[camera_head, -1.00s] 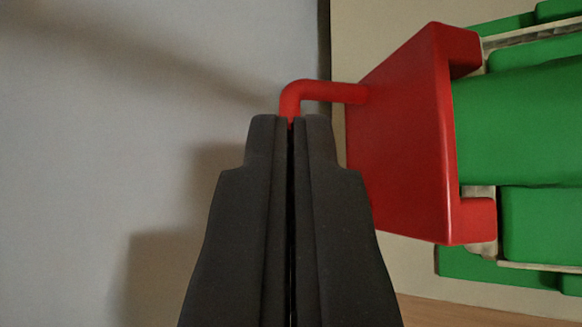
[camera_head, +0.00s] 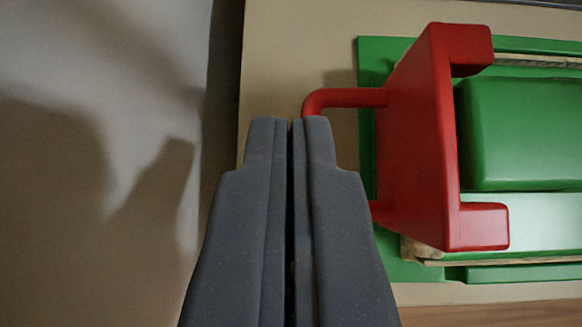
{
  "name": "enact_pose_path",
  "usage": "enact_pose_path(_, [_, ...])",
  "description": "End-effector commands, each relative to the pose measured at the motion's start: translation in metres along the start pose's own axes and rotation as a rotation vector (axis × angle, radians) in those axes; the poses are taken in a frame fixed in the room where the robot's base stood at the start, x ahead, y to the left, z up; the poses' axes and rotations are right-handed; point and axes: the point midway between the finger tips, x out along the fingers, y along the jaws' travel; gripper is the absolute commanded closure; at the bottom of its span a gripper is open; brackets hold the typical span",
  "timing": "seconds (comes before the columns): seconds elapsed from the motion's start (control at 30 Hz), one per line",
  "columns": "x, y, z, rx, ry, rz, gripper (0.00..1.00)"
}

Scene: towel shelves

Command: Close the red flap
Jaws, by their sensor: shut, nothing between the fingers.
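The red flap (camera_head: 418,150) stands at an angle on the right, in front of a green frame (camera_head: 368,120). Its red bar handle (camera_head: 345,97) sticks out to the left from its outer face. My gripper (camera_head: 291,122) is shut and empty, with its fingertips at the left end of the handle. The fingers hide the middle of the handle, and I cannot tell whether they touch it.
A green block (camera_head: 520,133) lies behind the flap, inside the frame. A beige panel (camera_head: 300,45) surrounds the frame. A grey wall (camera_head: 90,60) fills the left side, with shadows on it. A strip of brown wood shows at the bottom right.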

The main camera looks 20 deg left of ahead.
Motion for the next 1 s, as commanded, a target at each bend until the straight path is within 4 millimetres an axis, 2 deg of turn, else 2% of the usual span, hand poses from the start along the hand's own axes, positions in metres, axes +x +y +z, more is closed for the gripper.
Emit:
enact_pose_path(0.3, [0.004,0.011,0.003,0.015,0.002,0.012,1.0])
enact_pose_path(1.0, [0.007,0.013,0.007,0.017,0.0,0.014,1.0])
